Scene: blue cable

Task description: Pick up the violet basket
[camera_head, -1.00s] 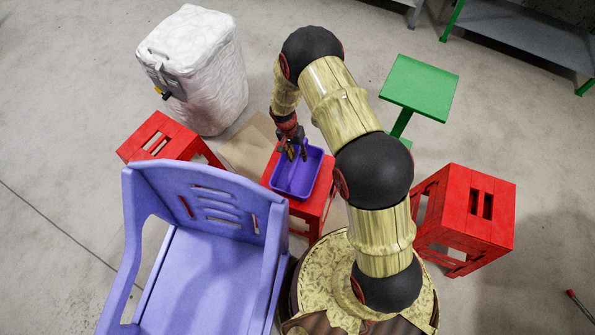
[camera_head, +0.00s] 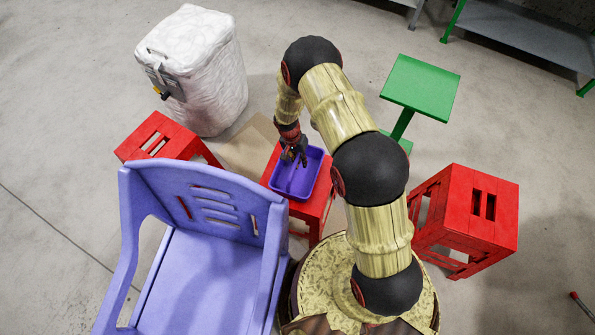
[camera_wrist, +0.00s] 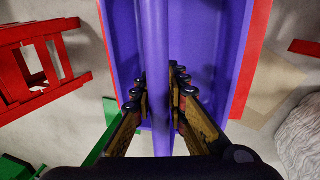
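The violet basket (camera_head: 310,180) is a shallow rectangular tray on a red stool (camera_head: 313,215) in the head view. It fills the middle of the wrist view (camera_wrist: 213,50), where a narrow violet strip runs lengthwise over its centre. My gripper (camera_head: 294,158) is over the basket's left part, pointing down. In the wrist view my gripper (camera_wrist: 160,95) has one finger on each side of the violet strip, with the fingers apart. I cannot tell whether either finger touches it. The arm hides none of the basket's right side.
A lilac chair (camera_head: 205,270) stands close at front left. Other red stools stand left (camera_head: 160,135) and right (camera_head: 470,205). A white bin (camera_head: 205,80) is at back left, and a green stand (camera_head: 420,87) is behind right.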

